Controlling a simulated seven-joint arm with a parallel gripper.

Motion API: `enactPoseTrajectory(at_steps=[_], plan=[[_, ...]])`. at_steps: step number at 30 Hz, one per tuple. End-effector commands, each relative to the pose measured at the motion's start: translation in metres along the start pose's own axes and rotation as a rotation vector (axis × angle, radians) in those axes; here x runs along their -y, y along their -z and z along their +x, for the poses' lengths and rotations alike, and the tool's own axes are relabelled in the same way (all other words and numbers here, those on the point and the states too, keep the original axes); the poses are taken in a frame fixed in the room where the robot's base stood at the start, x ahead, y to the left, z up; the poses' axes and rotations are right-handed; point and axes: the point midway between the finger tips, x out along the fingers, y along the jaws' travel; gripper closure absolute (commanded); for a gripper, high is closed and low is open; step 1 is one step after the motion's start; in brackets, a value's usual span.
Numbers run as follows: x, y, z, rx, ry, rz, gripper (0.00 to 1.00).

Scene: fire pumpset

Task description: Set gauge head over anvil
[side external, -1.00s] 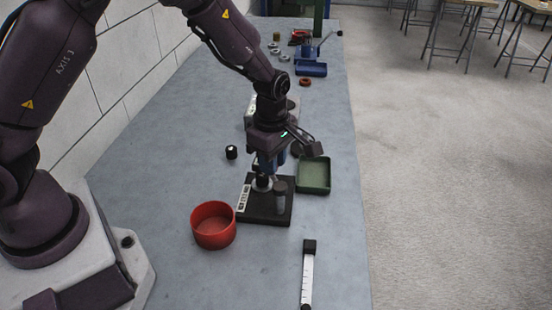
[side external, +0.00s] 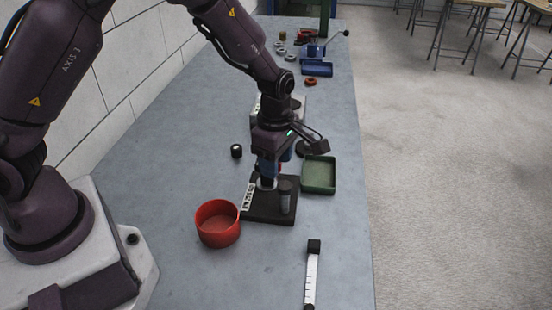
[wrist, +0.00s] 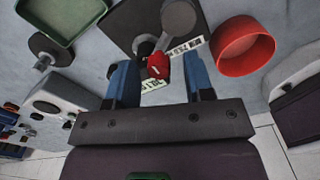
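A black base plate (side external: 262,213) with a white printed label lies on the bench; it also shows in the wrist view (wrist: 125,22). A grey post with a dark top (side external: 285,197) stands on it; it appears as a grey round-ended shape in the wrist view (wrist: 178,18). A short pale cylinder (side external: 267,184) stands beside the post. My gripper (side external: 272,174) is just above the plate, pointing down. In the wrist view its blue fingers (wrist: 161,88) are wide apart, with a small red part (wrist: 158,65) in view between them, apart from both. Which part is gauge head or anvil I cannot tell.
A red round bowl (side external: 218,224) is close to the plate's left. A green tray (side external: 319,175) is behind right. A small black cylinder (side external: 237,151) is at left. A ruler-like strip (side external: 311,275) lies in front. The front-left bench is clear.

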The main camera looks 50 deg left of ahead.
Motion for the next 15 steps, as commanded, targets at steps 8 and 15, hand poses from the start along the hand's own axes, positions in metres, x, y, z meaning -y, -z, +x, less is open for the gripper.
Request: enactPoseTrajectory(at_steps=[8,15], plan=[[-0.001,0.0,-0.007,0.0,-0.003,0.002,0.52],[-0.001,-0.001,-0.054,0.004,-0.006,0.002,0.52]])
